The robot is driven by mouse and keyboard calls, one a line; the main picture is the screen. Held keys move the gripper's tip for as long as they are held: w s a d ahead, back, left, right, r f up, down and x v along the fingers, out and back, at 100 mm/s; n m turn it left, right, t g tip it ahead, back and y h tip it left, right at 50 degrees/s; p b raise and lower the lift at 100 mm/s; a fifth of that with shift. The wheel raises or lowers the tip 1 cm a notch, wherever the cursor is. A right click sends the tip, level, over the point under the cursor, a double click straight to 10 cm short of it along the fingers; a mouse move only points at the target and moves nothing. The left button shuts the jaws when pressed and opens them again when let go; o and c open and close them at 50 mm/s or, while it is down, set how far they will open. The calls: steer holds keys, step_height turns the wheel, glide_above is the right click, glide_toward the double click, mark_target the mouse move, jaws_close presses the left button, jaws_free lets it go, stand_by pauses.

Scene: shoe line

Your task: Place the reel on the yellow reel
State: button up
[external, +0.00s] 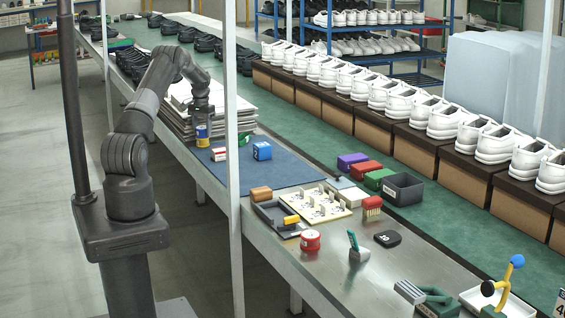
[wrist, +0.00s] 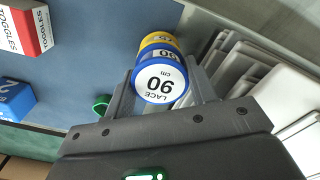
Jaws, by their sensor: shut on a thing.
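The reel with a blue rim and a white "LACE 90 cm" label (wrist: 160,84) sits between the two fingers of my gripper (wrist: 163,92) in the wrist view. My gripper is shut on it. The yellow reel (wrist: 160,40) shows just beyond the blue one, in line with it. The two look stacked; whether they touch fully I cannot tell. In the external view my gripper (external: 202,112) points down over the blue mat's far left end, beside a stack of sheets, with the reels low under it.
Near the reels are the pale sheet stack (external: 178,112), a red-and-white toggles box (wrist: 28,28), a blue box (external: 262,150) and a green round thing (wrist: 101,104). The blue mat (external: 285,176) has free room toward the front. A white post (external: 232,140) crosses the view.

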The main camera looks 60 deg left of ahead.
mark_target(211, 131)
steer(key=shift+f, duration=0.1)
steer(key=o, duration=1)
steer(key=shift+c, duration=0.2)
step_height(211, 131, up, 12)
